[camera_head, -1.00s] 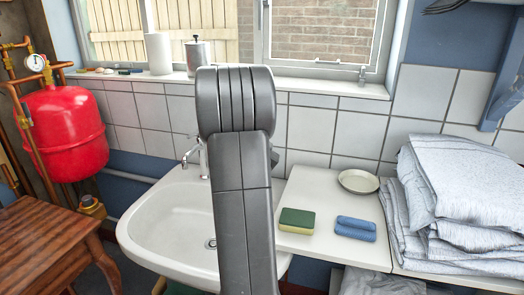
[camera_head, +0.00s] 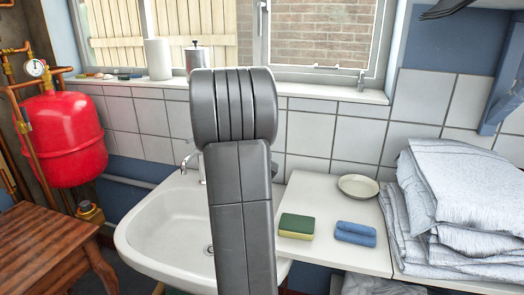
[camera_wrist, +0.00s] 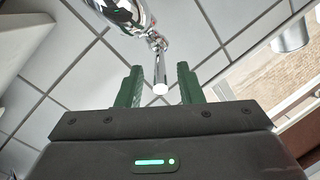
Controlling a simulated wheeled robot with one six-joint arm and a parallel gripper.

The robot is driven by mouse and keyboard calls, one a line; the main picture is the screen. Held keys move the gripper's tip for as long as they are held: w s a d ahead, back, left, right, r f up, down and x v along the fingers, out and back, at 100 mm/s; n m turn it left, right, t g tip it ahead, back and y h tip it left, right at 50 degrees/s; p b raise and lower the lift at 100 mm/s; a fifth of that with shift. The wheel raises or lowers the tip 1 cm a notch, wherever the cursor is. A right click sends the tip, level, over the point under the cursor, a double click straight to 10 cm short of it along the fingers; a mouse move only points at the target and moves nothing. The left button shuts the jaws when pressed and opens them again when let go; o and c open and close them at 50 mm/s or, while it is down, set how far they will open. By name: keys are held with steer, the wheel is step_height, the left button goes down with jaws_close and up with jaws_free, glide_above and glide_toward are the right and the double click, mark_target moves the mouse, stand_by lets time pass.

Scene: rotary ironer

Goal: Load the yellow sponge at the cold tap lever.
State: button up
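The yellow sponge (camera_head: 297,227) has a green top and lies on the white counter right of the sink. A chrome tap (camera_head: 195,161) stands at the back of the sink, partly hidden by my arm. In the wrist view a chrome tap body (camera_wrist: 125,12) has a thin lever (camera_wrist: 160,72) pointing toward my gripper (camera_wrist: 159,82). The green fingers are apart, one on each side of the lever's end, with a visible gap to each. Nothing is gripped. My gripper is hidden behind my arm in the head view. Whether this lever is the cold one cannot be told.
The white sink (camera_head: 150,235) lies left of the counter (camera_head: 330,200). A blue sponge (camera_head: 355,233), a shallow dish (camera_head: 358,186) and folded towels (camera_head: 455,205) are on the right. A tiled wall and window sill (camera_head: 320,90) close off the back.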

steer(key=s+a+b, duration=0.1)
steer(key=s, duration=0.9)
steer(key=shift+s, duration=0.4)
steer(key=shift+w+a, duration=0.1)
steer(key=shift+w, duration=0.05)
steer(key=w, duration=0.4)
steer(key=w+d+p, duration=0.1)
steer(key=w, duration=0.4)
steer(key=w+p, duration=0.1)
steer(key=w, duration=0.3)
steer(key=shift+w+d, duration=0.25)
steer(key=shift+w, duration=0.1)
steer(key=shift+s, duration=0.1)
